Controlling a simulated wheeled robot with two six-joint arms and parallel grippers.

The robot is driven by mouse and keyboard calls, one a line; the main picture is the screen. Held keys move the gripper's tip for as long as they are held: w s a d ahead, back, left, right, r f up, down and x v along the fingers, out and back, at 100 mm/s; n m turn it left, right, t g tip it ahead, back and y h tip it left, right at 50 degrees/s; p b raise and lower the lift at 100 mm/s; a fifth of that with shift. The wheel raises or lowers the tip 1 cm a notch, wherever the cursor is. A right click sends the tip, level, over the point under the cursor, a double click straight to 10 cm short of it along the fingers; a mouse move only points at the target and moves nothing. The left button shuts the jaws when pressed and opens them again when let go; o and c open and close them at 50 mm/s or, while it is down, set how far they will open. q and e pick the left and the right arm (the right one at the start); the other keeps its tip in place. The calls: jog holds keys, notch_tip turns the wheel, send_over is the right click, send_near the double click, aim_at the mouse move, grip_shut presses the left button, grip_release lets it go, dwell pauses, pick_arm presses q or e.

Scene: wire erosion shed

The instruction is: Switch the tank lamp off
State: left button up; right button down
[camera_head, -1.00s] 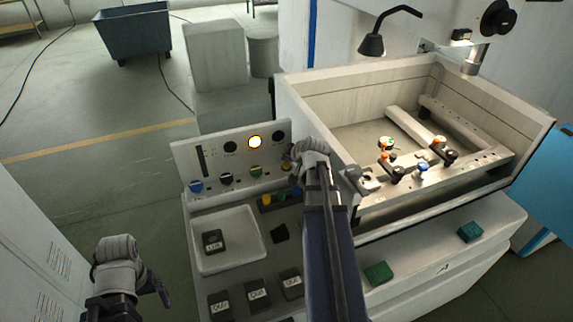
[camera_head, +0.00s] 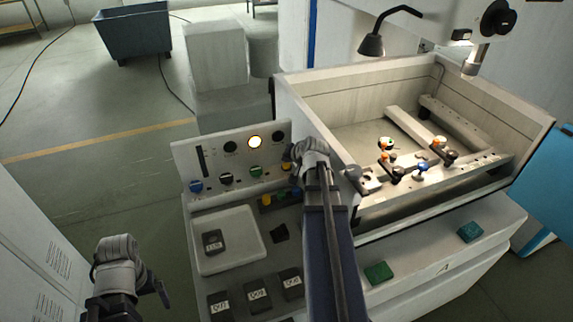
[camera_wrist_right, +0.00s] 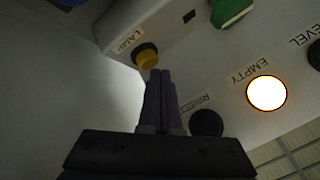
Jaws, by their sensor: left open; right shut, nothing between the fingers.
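The control panel (camera_head: 215,160) stands left of the tank. Its yellow knob (camera_head: 286,167) is at the right end of the knob row; in the right wrist view the yellow knob (camera_wrist_right: 147,55) sits beside a label reading LAMP. My right gripper (camera_wrist_right: 160,78) is shut and empty, its fingertips just below the yellow knob in that picture; I cannot tell whether they touch it. In the head view its fingers are hidden behind the wrist. A black gooseneck lamp (camera_head: 372,45) hangs over the bright tank (camera_head: 350,125). My left gripper (camera_head: 122,285) is open, low at the left, away from the panel.
A white indicator (camera_wrist_right: 266,93) labelled EMPTY is lit, with a dark indicator (camera_wrist_right: 206,122) beside it. A green knob (camera_wrist_right: 231,10) neighbours the yellow one. A white tray (camera_head: 256,262) and several labelled black blocks lie before the panel. Tank wall stands right of my right arm.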

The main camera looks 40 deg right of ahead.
aim_at(287, 167)
jog(key=shift+f, duration=0.1)
jog(key=shift+f+b, duration=0.35)
jog(key=shift+b, duration=0.15)
dwell(0.6)
jog(key=shift+r+p, duration=0.5)
notch_tip(287, 167, up, 6)
jog(key=p, duration=0.6)
